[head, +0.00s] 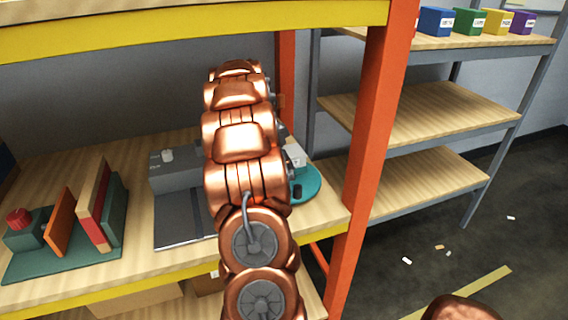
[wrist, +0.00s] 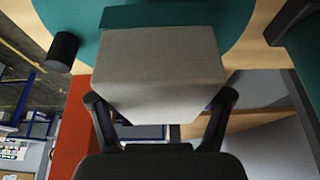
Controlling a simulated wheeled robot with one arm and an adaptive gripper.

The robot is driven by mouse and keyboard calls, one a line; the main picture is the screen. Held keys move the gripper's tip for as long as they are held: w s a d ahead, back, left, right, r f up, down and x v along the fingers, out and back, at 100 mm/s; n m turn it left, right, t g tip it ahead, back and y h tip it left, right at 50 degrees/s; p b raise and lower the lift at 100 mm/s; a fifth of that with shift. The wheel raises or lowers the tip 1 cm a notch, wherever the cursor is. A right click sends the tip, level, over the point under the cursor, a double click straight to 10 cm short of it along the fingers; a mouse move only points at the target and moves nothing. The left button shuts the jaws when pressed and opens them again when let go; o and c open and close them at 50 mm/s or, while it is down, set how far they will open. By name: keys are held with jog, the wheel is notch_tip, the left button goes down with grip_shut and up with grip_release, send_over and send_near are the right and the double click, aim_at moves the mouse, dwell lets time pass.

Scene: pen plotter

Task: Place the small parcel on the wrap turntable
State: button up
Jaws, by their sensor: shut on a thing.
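The small parcel (wrist: 158,75) is a pale grey box in the middle of the wrist view. A whitish bit beside my arm in the head view (head: 296,155) looks like part of it. My gripper (wrist: 161,96) is shut on the parcel, one dark finger at each side. The teal round wrap turntable (head: 310,180) shows at the right of my arm, partly hidden by it. In the wrist view the turntable (wrist: 240,25) lies behind the parcel. I cannot tell whether the parcel touches it. A darker teal strip borders the parcel's upper edge.
A black knob (wrist: 63,51) stands at the turntable's rim. A grey machine (head: 178,205) is left of my arm. A teal rack with upright boards (head: 92,205) stands farther left. An orange post (head: 375,140) and yellow upper shelf beam (head: 190,30) bound the space.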

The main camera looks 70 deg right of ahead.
jog(key=shift+f, duration=0.9)
jog(key=shift+f, duration=0.15)
jog(key=o, duration=1.5)
jog(key=shift+b+v, duration=0.65)
jog(key=shift+v, duration=3.25)
